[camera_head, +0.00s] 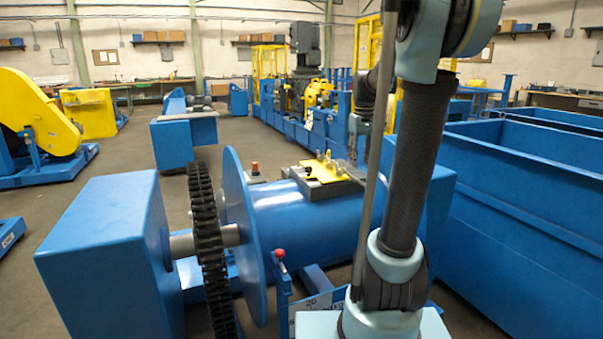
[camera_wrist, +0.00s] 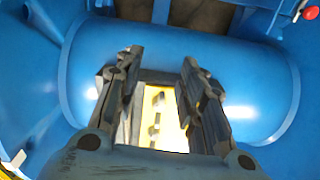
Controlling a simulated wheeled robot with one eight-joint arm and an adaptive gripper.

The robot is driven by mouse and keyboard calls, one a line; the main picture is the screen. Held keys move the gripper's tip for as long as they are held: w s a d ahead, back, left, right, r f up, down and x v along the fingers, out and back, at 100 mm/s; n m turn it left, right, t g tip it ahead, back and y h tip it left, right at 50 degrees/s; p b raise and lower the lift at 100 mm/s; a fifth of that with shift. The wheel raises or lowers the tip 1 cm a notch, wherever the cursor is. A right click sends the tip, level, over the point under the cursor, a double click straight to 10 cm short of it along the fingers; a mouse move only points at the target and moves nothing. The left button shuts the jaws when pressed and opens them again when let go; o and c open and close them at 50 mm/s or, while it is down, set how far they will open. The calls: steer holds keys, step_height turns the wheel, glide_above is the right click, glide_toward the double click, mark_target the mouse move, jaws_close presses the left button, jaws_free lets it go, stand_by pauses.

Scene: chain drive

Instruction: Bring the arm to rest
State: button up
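My arm (camera_head: 408,170) stands upright on the right of the head view, bent over at the top, and its far end comes down partly hidden behind its own links. My gripper (camera_wrist: 160,75) is open in the wrist view, its two dark fingers apart with no object held between them. It points at the blue drum (camera_wrist: 200,62) and at a yellow plate (camera_wrist: 165,118) that shows between the fingers. In the head view the yellow plate (camera_head: 328,173) lies on a dark block on top of the drum (camera_head: 305,222), close to the arm's far end.
A black chain (camera_head: 207,235) runs around a shaft left of the drum, beside a large blue disc (camera_head: 240,220). A blue box housing (camera_head: 110,260) stands at the left. A red-knobbed lever (camera_head: 279,255) stands in front. Long blue bins (camera_head: 530,200) fill the right side.

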steer(key=s+a+f+m+t, duration=0.1)
steer(key=s+f, duration=0.7)
steer(key=s, duration=0.6)
steer(key=s+a+f+m, duration=0.1)
steer(key=s+f+m, duration=0.1)
steer(key=s+f, duration=0.7)
steer(key=s, duration=0.5)
steer(key=shift+a+f+t, duration=0.25)
steer(key=shift+f+t, duration=0.05)
steer(key=shift+t, duration=0.1)
steer(key=shift+w+f, duration=0.2)
steer(key=shift+w, duration=0.3)
